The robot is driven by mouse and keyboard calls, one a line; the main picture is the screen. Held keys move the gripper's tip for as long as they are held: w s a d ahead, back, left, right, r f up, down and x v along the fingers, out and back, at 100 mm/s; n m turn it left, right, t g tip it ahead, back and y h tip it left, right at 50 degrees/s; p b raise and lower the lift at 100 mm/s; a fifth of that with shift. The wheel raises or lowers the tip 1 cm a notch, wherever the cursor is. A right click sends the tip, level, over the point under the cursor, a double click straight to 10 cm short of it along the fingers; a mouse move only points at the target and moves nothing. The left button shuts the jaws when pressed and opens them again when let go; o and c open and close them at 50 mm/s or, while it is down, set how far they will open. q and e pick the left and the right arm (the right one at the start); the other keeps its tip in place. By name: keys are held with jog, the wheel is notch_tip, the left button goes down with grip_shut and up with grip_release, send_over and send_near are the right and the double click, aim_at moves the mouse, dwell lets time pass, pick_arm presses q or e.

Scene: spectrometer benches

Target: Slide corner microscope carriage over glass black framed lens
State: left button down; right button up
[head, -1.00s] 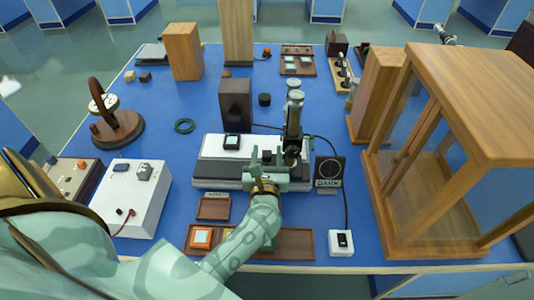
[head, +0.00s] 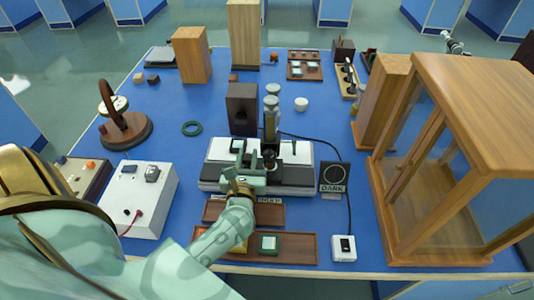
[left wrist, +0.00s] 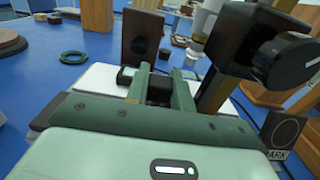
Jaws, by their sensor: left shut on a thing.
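The microscope carriage (head: 270,132), a dark upright with a silver tube, stands on the white stage bench (head: 220,150) near its middle. A small black-framed glass piece (head: 237,145) sits on the bench to the left of the carriage. My left gripper (head: 244,174) is at the bench's front, just left of the carriage foot. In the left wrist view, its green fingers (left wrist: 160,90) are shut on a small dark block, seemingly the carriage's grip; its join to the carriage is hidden. The carriage's black knob (left wrist: 285,57) is close on the right. My right gripper is out of view.
A DARK sign (head: 333,178) stands right of the bench. Wooden trays (head: 305,248) lie in front, and a white meter box (head: 140,195) is at left. A dark block (head: 241,108) stands behind. A glass-sided wooden case (head: 375,190) fills the right side.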

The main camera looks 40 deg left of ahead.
pick_arm(q)
jog(key=s+a, duration=0.1)
jog(key=a, duration=0.1)
jog(key=s+a, duration=0.2)
jog(key=a, duration=0.1)
jog(key=s+a, duration=0.2)
jog(key=a, duration=0.1)
jog(key=shift+s+a, duration=0.1)
jog(key=shift+a, duration=0.1)
jog(key=shift+s+a, duration=0.15)
jog(key=shift+a, duration=0.15)
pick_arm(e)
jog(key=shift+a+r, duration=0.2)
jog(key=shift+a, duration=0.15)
pick_arm(q)
jog(key=c, duration=1.2)
grip_release()
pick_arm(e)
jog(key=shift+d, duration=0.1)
